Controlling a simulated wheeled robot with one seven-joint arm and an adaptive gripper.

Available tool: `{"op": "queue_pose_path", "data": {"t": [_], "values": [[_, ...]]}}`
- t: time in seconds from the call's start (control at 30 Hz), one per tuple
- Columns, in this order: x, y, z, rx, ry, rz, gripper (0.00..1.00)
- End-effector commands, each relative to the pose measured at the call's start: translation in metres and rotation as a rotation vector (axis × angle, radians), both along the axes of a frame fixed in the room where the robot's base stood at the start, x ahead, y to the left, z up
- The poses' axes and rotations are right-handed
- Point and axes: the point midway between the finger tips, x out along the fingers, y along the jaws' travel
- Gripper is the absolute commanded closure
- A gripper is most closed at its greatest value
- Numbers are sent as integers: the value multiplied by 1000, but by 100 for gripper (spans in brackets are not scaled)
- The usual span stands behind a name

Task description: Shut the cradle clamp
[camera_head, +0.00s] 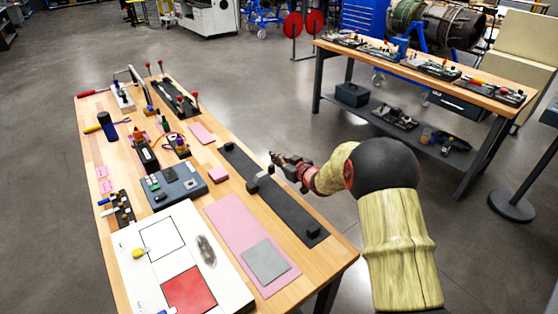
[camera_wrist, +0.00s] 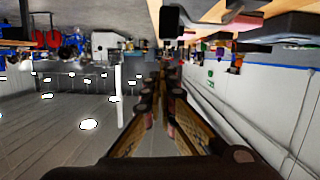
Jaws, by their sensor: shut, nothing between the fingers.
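My gripper (camera_head: 273,157) is shut and empty, at the right edge of the near bench, beside a long black plate with upright blocks (camera_head: 290,208). The fingers (camera_wrist: 160,88) converge in the wrist view. At the bench's far end a dark fixture plate (camera_head: 173,99) carries upright levers with red knobs (camera_head: 195,95); my gripper is well apart from it. I cannot tell for sure which of these is the cradle clamp, or whether it is open or shut. A black block (camera_wrist: 170,20) shows at the top of the wrist view, above the fingers.
The wooden bench (camera_head: 238,254) also holds a grey-blue case (camera_head: 173,188), pink mats (camera_head: 230,222), a white board with a red square (camera_head: 189,290) and hand tools. A second bench (camera_head: 345,50) stands at the back right. The floor between the benches is clear.

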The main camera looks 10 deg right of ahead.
Motion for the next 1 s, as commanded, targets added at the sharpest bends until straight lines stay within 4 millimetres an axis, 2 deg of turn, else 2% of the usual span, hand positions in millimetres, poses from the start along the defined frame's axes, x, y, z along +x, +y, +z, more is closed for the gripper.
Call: {"op": "queue_pose_path", "data": {"t": [0.03,0.07,0.2,0.4,0.6,0.77,0.87,0.97,1.0], "values": [[3,8,19,0,-4,3,100],[5,11,26,0,-4,3,100],[-27,-5,27,1,0,-3,100],[-62,-20,36,1,-1,-2,100],[-82,-27,40,0,-1,0,100],[-86,-29,40,-1,-1,-1,100],[-87,-32,34,-27,13,-7,100],[-89,-49,11,-85,84,-56,100],[-94,-59,-5,-110,138,-90,100]]}}
